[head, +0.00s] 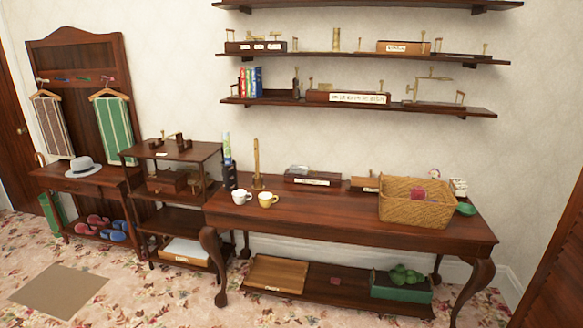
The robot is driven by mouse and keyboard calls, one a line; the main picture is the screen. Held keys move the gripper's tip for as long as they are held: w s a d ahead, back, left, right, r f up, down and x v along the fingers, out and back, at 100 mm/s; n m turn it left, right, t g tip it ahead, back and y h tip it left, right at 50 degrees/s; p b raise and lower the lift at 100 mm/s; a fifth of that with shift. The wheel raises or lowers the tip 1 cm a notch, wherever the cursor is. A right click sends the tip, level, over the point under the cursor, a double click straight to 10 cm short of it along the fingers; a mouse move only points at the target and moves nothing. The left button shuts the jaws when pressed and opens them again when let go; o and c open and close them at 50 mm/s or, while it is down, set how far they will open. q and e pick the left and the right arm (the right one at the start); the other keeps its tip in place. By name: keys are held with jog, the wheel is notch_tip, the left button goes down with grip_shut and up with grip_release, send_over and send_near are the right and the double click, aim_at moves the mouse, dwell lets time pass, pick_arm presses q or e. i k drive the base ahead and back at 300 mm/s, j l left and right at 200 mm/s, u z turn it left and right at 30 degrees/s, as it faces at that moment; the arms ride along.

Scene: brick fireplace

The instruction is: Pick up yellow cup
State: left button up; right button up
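The yellow cup (267,200) stands upright on the dark wooden table (330,214), near its left end and close to the front edge. A white cup (241,197) stands just to its left, with a small gap or touching; I cannot tell which. Neither of my grippers shows in the head view.
A wicker basket (420,213) sits at the table's right end, with a green bowl (466,209) beside it. A wooden flute-like stand (257,163) is behind the cups. A tiered shelf (172,215) adjoins the table's left.

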aim_at(265, 199)
jog(key=i+j, duration=0.1)
jog(key=i, duration=0.25)
jog(key=i+j+z, duration=0.1)
jog(key=i, duration=0.3)
jog(key=i+j, duration=0.2)
jog(key=i, duration=0.15)
